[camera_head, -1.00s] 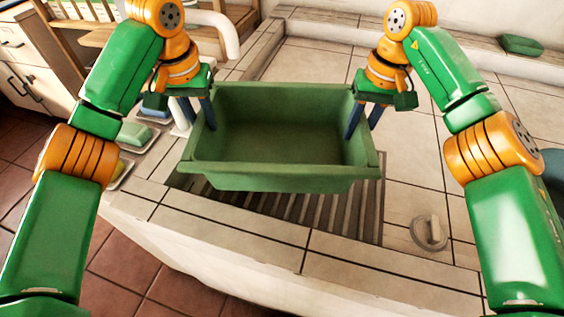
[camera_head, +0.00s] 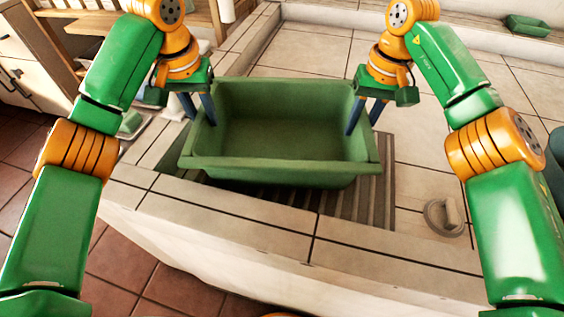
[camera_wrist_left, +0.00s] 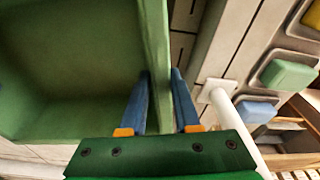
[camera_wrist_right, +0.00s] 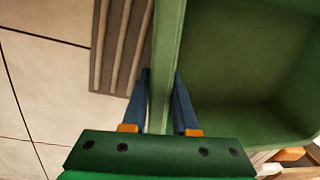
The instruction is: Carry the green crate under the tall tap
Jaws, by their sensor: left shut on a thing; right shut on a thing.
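The green crate (camera_head: 285,172) is empty and roughly level above the ridged grey drain slats (camera_head: 345,205); I cannot tell if it touches them. My left gripper (camera_head: 203,122) is shut on the crate's left wall, one finger on each side, as the left wrist view (camera_wrist_left: 160,75) shows. My right gripper (camera_head: 361,130) is shut on the right wall the same way, seen in the right wrist view (camera_wrist_right: 162,75). A white upright pipe (camera_head: 227,10) shows at the top of the head view and beside the crate in the left wrist view (camera_wrist_left: 250,132); I cannot tell if it is the tall tap.
A round grey fitting (camera_head: 445,216) lies on the tiled counter right of the slats. Soap dishes, one with a green bar (camera_head: 131,122), sit left of the crate. A small green tray (camera_head: 527,25) stands on the back ledge. Tiles behind the crate are clear.

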